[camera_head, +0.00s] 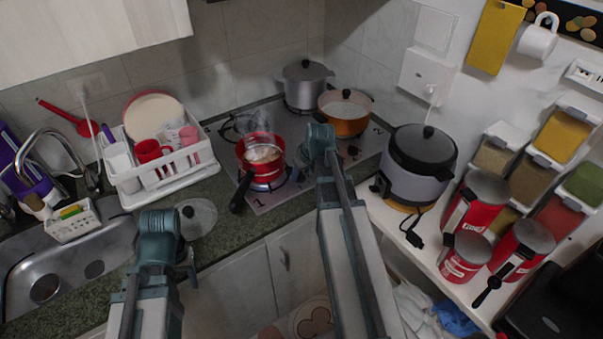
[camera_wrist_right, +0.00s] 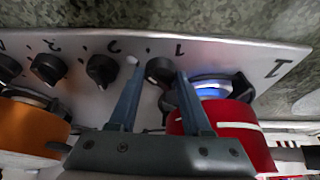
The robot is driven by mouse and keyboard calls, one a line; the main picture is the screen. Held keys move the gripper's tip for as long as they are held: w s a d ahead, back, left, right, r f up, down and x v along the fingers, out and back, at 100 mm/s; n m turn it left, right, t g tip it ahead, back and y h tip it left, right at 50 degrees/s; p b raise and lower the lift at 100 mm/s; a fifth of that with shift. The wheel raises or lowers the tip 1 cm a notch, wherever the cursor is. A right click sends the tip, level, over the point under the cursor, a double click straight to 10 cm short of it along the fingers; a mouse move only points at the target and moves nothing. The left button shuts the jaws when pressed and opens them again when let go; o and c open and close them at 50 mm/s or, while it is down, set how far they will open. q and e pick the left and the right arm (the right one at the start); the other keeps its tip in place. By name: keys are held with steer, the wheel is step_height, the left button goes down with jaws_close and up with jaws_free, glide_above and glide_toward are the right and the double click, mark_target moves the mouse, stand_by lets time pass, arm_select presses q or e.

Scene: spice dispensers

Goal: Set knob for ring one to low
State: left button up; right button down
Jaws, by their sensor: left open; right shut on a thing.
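The knob for ring one (camera_wrist_right: 160,72) is black with a light pointer mark and sits on the silver stove panel beside a small "1". My right gripper (camera_wrist_right: 158,80) has its two fingers on either side of this knob, shut on it. In the head view my right gripper (camera_head: 321,140) is over the stove's right part and hides the knob. Ring one has a blue flame (camera_wrist_right: 213,91) under the red pot (camera_wrist_right: 235,125); the pot also shows in the head view (camera_head: 262,150). My left gripper (camera_head: 160,240) is open and empty, in front of the counter.
Other knobs (camera_wrist_right: 102,70) line the panel to the left in the wrist view. An orange pot (camera_head: 345,112) and a grey pot (camera_head: 305,85) stand on the stove. A rice cooker (camera_head: 418,165) stands to the right. A dish rack (camera_head: 160,165) and sink (camera_head: 70,265) are left.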

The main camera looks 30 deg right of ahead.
steer(key=shift+a+m+h, duration=0.15)
steer(key=shift+m+h, duration=0.35)
steer(key=shift+m, duration=0.8)
steer(key=shift+c, duration=1.8)
jaws_free()
steer(key=p+v, duration=1.2)
steer(key=v, duration=0.2)
steer(key=shift+p, duration=0.4)
steer(key=shift+f, duration=0.15)
